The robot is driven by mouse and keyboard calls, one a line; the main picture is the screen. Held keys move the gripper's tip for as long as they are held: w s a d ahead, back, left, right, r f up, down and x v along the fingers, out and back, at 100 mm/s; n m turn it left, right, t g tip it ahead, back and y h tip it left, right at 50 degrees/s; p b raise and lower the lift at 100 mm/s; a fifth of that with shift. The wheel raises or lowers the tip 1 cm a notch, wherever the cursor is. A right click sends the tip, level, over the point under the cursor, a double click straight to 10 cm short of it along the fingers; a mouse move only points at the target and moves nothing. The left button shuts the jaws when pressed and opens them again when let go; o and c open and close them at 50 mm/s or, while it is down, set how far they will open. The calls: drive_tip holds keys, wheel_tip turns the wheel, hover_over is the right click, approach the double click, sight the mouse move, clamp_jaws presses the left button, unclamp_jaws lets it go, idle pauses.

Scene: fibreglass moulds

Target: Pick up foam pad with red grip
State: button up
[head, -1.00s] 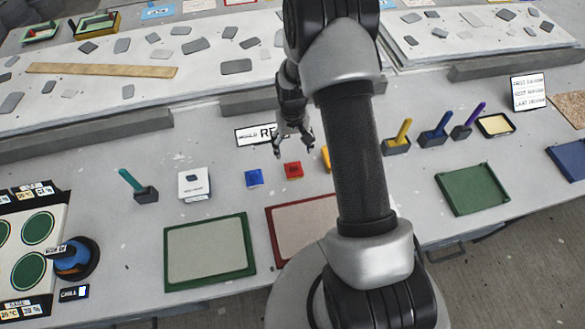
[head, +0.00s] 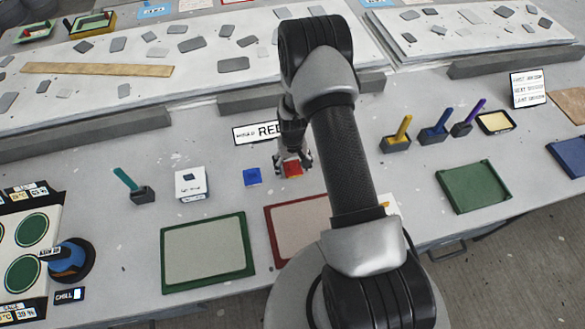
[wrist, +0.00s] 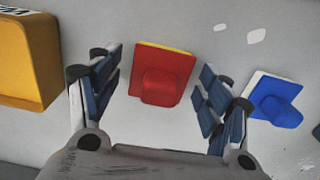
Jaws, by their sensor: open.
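The foam pad with the red grip (wrist: 161,76) lies on the table, centred between my open fingers in the wrist view. A thin yellow edge shows at its far side. In the head view the red pad (head: 292,169) is partly hidden by my gripper (head: 292,160). In the wrist view my gripper (wrist: 160,100) is open, with a finger on either side of the pad and gaps to both. I cannot tell how far above the pad the fingertips are.
A blue pad (head: 252,177) lies just left of the red one. In the wrist view a yellow block-like object (wrist: 25,60) stands at the left. A red-framed tray (head: 300,225) and a green-framed tray (head: 208,247) lie nearer the front edge. A sign (head: 258,132) lies behind.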

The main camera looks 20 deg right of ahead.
sight(292, 162)
drive_tip(key=shift+c, duration=0.2)
drive_tip(key=c, duration=1.1)
wheel_tip(292, 162, up, 20)
drive_tip(key=p, duration=0.2)
drive_tip(key=shift+p, duration=0.35)
drive_tip(key=o, duration=0.5)
drive_tip(key=c, duration=0.4)
